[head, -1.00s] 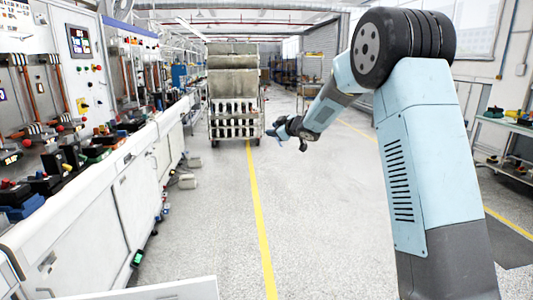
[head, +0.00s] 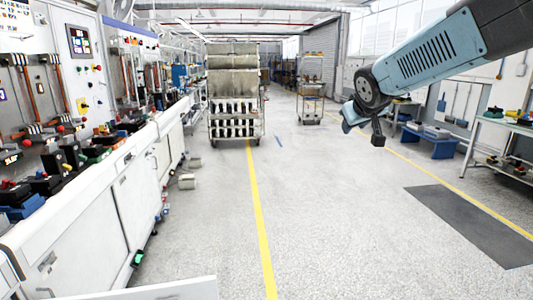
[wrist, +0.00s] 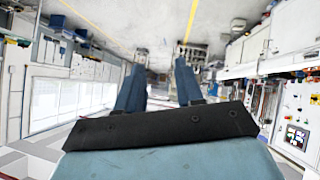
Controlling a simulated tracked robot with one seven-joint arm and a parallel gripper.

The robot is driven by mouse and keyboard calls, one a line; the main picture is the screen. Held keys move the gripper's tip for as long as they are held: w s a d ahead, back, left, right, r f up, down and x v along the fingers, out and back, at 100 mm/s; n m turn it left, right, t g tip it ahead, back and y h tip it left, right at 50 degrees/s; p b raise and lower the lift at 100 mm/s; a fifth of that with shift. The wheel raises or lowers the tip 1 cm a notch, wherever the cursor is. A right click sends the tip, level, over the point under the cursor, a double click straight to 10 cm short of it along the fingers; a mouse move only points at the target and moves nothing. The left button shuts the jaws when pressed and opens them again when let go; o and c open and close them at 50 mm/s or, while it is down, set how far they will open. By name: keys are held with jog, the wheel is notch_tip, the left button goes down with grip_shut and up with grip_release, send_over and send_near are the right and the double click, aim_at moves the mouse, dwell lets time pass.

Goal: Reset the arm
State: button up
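My arm (head: 425,60) reaches in from the upper right of the head view, raised over the right side of the aisle. Its far end is folded, with a dark block hanging below it, and the fingers are not clear there. In the wrist view, where the floor lies at the top, my gripper (wrist: 158,80) shows two blue fingers spread apart. Nothing is between them but distant floor. The gripper touches nothing that I can see.
A long white workbench (head: 95,225) with breakers and test panels runs along the left. A wheeled rack (head: 235,95) stands ahead. A blue bench (head: 428,143) and a worktable (head: 505,125) are at right. The floor (head: 330,220) between is clear.

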jog(key=s+f+m+g, duration=0.1)
jog(key=s+f, duration=0.3)
jog(key=s, duration=0.9)
jog(key=s+f+m+g+y, duration=0.1)
jog(key=s+f+g, duration=0.3)
jog(key=s, duration=0.9)
jog(key=shift+s+m, duration=0.4)
jog(key=shift+m, duration=0.2)
jog(key=shift+f, duration=0.1)
